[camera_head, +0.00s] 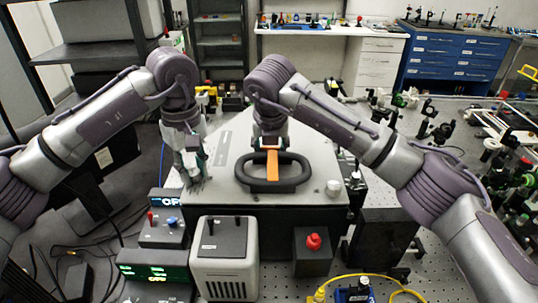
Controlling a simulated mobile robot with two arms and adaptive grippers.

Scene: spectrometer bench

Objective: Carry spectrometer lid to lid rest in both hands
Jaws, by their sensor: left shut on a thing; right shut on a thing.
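The spectrometer lid (228,155) appears to be the wide grey plate over a dark box in the middle of the bench. A black oval ring (273,188), perhaps a handle, lies on the plate. My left gripper (193,168) is shut at the plate's left edge; its fingers partly hide that edge. My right gripper (270,148) points down over the far side of the ring and is shut. An orange strip (272,166) shows just below it, crossing the ring's opening; what exactly the fingers hold is hidden. I cannot pick out the lid rest.
A cream box (224,257), a control box with a lit display (155,270) and a dark box with a red knob (313,243) stand in front. A yellow cable (375,278) lies at the front right. Optical parts (425,125) crowd the right of the bench.

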